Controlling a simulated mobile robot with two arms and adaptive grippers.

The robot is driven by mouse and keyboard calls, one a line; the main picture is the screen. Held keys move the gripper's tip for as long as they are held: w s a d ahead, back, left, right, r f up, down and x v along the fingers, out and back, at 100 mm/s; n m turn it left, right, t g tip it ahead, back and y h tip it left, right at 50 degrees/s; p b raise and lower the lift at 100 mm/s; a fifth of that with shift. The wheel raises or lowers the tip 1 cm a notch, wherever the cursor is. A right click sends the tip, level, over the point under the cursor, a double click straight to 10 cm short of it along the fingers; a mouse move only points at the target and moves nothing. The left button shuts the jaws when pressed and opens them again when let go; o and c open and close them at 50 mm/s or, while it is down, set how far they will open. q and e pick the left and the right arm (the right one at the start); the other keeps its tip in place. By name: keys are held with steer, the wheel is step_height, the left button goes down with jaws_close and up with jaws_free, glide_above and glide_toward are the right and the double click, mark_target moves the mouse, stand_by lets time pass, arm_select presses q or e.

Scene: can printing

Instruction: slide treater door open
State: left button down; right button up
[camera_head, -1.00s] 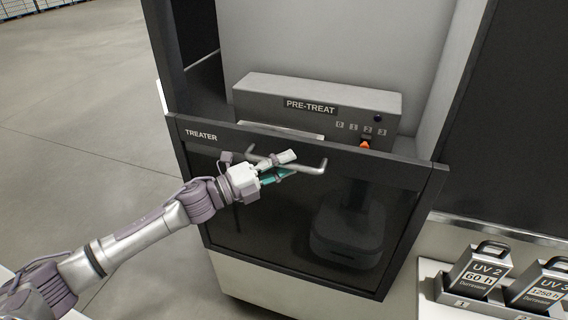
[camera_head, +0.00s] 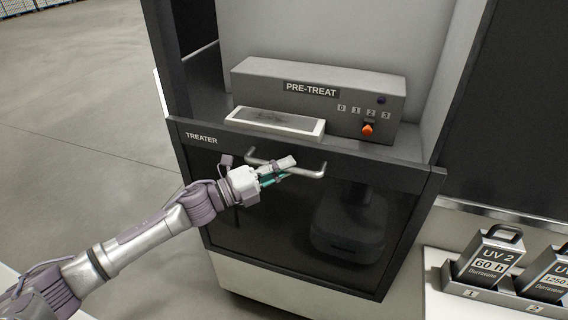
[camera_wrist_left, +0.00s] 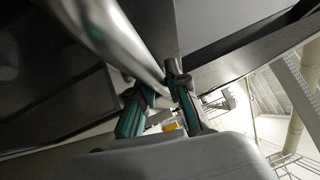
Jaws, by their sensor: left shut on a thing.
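The treater door (camera_head: 290,215) is a dark see-through panel with a black top frame marked TREATER. It sits low on the treater cabinet, and the space above it is open. Its silver bar handle (camera_head: 308,173) runs across the upper part of the panel. My left gripper (camera_head: 280,170) is shut on the handle, near its middle. In the left wrist view the handle (camera_wrist_left: 125,45) passes between the green-padded fingers of my left gripper (camera_wrist_left: 158,100). My right gripper is in neither view.
Inside the cabinet stands a grey PRE-TREAT unit (camera_head: 310,88) with an orange knob (camera_head: 367,128) and a flat white-rimmed tray (camera_head: 275,123) before it. Metal UV 2 (camera_head: 488,258) and another UV block stand at the lower right. Open floor (camera_head: 75,100) lies at the left.

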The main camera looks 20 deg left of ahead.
arm_select(q)
step_height(320, 180, down, 8)
steer(key=b, duration=0.4)
steer(key=shift+b, duration=0.4)
steer(key=c, duration=1.1)
jaws_free()
steer(key=shift+r, duration=0.1)
steer(key=shift+c, duration=0.2)
steer(key=v, duration=1.2)
